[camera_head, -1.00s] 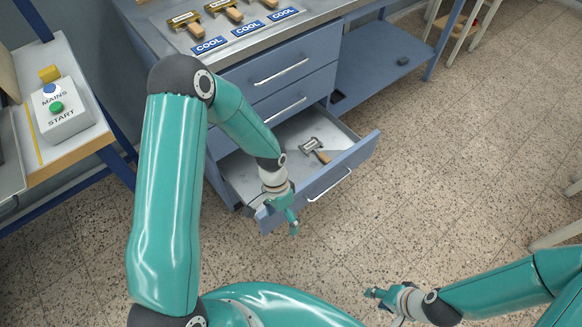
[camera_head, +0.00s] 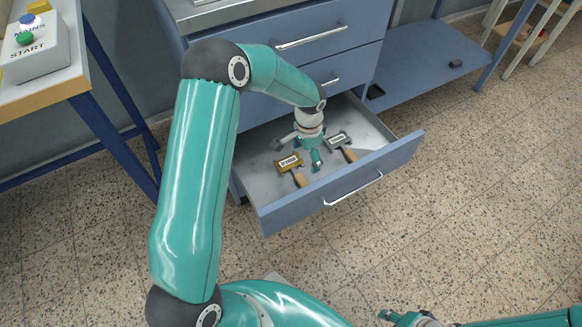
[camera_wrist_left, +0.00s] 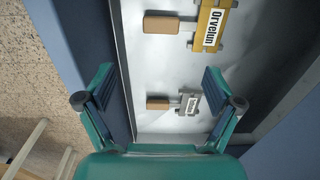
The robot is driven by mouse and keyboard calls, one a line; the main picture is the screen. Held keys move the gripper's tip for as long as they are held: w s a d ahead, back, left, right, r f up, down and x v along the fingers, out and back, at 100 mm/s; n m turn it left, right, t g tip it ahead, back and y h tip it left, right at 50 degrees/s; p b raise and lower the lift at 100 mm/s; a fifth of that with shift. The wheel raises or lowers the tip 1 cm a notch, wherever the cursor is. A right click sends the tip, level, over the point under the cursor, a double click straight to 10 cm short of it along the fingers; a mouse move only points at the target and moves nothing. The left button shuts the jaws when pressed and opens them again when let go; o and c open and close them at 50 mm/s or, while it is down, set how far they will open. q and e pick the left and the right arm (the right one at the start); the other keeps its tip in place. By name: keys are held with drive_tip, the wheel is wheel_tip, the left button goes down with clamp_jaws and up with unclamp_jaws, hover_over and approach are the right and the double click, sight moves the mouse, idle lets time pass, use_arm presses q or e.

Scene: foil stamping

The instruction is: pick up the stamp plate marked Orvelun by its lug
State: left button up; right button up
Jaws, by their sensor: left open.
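The stamp plate marked Orvelun (camera_wrist_left: 212,28) is brass-coloured with a white label and a wooden lug (camera_wrist_left: 162,24). It lies in the open drawer, at the top of the left wrist view. In the head view the brass plate (camera_head: 288,162) lies left of my left gripper (camera_head: 316,162), with its lug toward the drawer front. My left gripper is open and empty above the drawer; its spread fingers (camera_wrist_left: 158,72) are apart from the Orvelun plate. My right gripper (camera_head: 390,316) is at the bottom edge, too small and cut off to read.
A grey plate (camera_wrist_left: 188,103) with a wooden lug lies beside the brass one, in front of the left fingers' gap. The drawer (camera_head: 262,192) has raised walls around both. A control box (camera_head: 35,55) stands on the bench at the left.

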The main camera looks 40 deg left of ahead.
use_arm(q)
drive_tip(key=b, duration=0.1)
hover_over(304, 180)
drive_tip(key=f, duration=0.7)
drive_tip(key=shift+w+a+f, duration=0.1)
drive_tip(key=shift+w, duration=0.1)
wheel_tip(304, 180, down, 5)
drive_tip(key=shift+f+b, duration=0.1)
drive_tip(key=shift+b, duration=0.8)
drive_tip(key=c, duration=0.8)
drive_tip(key=shift+s, duration=0.15)
drive_tip(key=c, duration=0.8)
